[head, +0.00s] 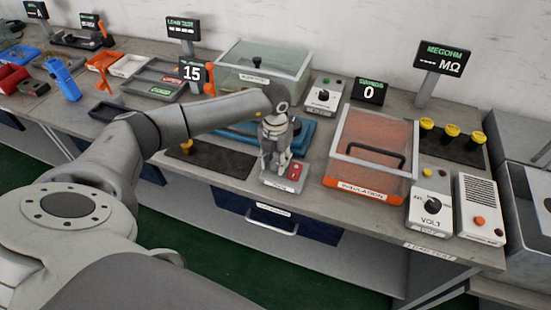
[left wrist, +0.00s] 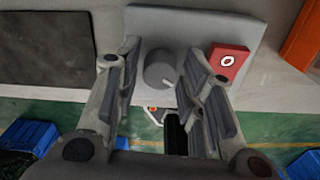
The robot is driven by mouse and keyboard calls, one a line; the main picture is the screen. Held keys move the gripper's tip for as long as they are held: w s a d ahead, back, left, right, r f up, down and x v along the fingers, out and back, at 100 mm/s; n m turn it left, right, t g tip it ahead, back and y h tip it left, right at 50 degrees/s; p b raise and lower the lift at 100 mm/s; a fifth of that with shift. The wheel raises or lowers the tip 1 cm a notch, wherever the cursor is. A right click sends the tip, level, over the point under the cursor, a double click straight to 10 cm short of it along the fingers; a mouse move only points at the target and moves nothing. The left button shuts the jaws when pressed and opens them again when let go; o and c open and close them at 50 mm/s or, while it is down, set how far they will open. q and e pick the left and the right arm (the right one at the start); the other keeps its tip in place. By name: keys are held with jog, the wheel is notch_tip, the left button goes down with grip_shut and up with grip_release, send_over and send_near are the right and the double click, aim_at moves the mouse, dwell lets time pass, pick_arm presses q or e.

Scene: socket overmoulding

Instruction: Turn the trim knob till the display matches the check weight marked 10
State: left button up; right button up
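My left gripper (head: 274,165) is over a small grey box (head: 268,181) with a red button (head: 294,171) at the table's front edge. One display (head: 192,72) reads 15; another (head: 368,90) reads 0. A small brass-coloured piece (head: 187,147) lies on a dark mat; I cannot read a 10 on it. My right gripper is out of view.
A blue plate (head: 306,135) lies behind the gripper, partly hidden by my arm. An orange-based clear-lidded box (head: 371,150) stands close on the right. A green-tinted box (head: 262,70) stands at the back. The dark mat (head: 213,157) left of the gripper is mostly bare.

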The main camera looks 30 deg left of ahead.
pick_arm(q)
jog(key=shift+c, duration=0.3)
jog(key=c, duration=0.7)
jog(key=shift+n, duration=2.9)
jog(key=o, duration=0.8)
jog(key=shift+c, duration=0.2)
